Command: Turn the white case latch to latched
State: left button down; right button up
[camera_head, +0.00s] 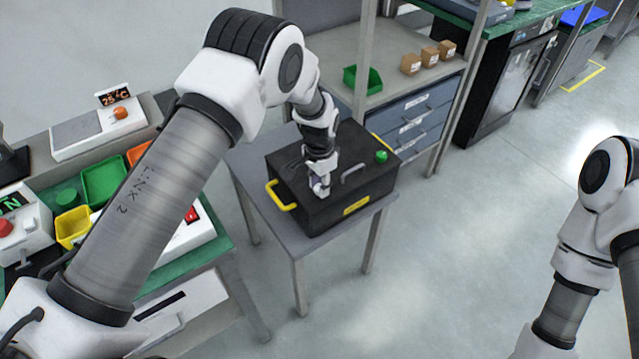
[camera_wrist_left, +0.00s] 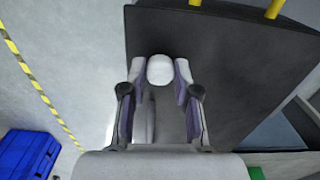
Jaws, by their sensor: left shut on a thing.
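A black case (camera_head: 308,212) stands on a small grey table, with a yellow handle (camera_head: 280,196) on its left side and a grey handle (camera_head: 353,172) on its lid. My left gripper (camera_head: 320,187) points down at the front edge of the case. In the left wrist view, the white case latch (camera_wrist_left: 160,69) shows as a rounded white end between the fingertips of my left gripper (camera_wrist_left: 160,88), which is shut on it. The fingers hide most of the latch, so I cannot tell its angle. My right arm shows at the right, but its gripper is out of view.
A green knob (camera_head: 381,157) sits on the lid's right side. Behind stands a shelf with a green bin (camera_head: 362,79) and small brown boxes (camera_head: 429,57). A workbench with coloured bins (camera_head: 104,182) stands at left. The floor (camera_head: 450,260) right of the table is clear.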

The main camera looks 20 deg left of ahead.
pick_arm(q)
jog(key=n, duration=0.4)
jog(key=shift+n, duration=0.3)
jog(key=n, duration=0.3)
jog(key=shift+n, duration=0.5)
jog(key=c, duration=0.8)
grip_release()
jog(key=shift+c, duration=0.2)
notch_tip(320, 180, up, 12)
